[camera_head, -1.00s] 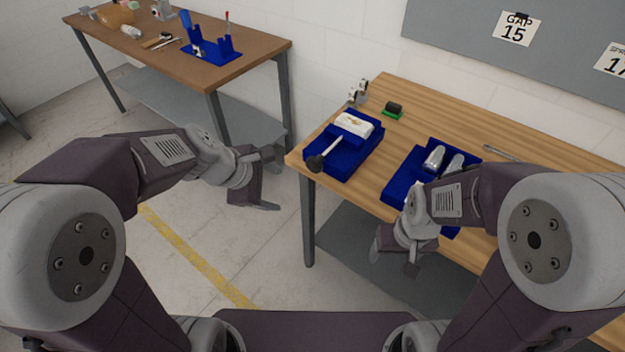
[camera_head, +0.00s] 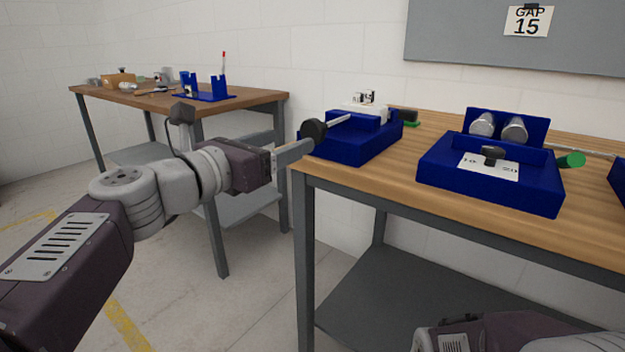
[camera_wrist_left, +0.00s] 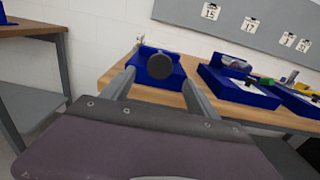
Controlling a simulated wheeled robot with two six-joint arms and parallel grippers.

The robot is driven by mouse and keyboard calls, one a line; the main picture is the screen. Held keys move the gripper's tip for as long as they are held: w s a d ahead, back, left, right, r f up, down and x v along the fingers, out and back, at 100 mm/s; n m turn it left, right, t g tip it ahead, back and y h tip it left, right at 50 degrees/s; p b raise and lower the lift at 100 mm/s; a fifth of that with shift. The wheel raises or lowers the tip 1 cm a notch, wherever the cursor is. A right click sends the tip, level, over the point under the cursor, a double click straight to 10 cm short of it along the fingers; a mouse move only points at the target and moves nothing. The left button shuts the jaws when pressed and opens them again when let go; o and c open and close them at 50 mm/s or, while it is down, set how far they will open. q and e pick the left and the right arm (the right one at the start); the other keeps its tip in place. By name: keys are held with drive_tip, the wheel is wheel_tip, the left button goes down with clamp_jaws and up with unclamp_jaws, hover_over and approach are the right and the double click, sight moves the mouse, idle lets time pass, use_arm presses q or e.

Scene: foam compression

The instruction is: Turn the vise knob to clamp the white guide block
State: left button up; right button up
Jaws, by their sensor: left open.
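The blue vise (camera_head: 352,148) sits at the near left corner of the wooden table. Its round black knob (camera_head: 314,131) sticks out toward my left arm on a light metal rod. The white guide block (camera_head: 368,114) is at the back of the vise, partly hidden by its blue front; whether the jaw touches it I cannot tell. My left gripper (camera_head: 292,152) is open, its fingers pointing at the knob. In the left wrist view the knob (camera_wrist_left: 160,66) appears between the fingertips, apparently just ahead of them. My right gripper is out of view; only part of my right arm shows.
A second blue fixture (camera_head: 487,178) with two metal cylinders stands to the right on the table. A green-and-black item (camera_head: 410,117) lies behind the vise. Another table (camera_head: 150,98) with a blue holder stands back left. Open floor lies between the tables.

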sight(310, 133)
use_arm(q)
drive_tip(key=x, duration=0.9)
drive_tip(key=shift+b, duration=0.3)
drive_tip(key=c, duration=1.3)
drive_tip(key=shift+f, duration=0.1)
drive_tip(key=shift+c, duration=0.2)
drive_tip(key=shift+m, duration=0.4)
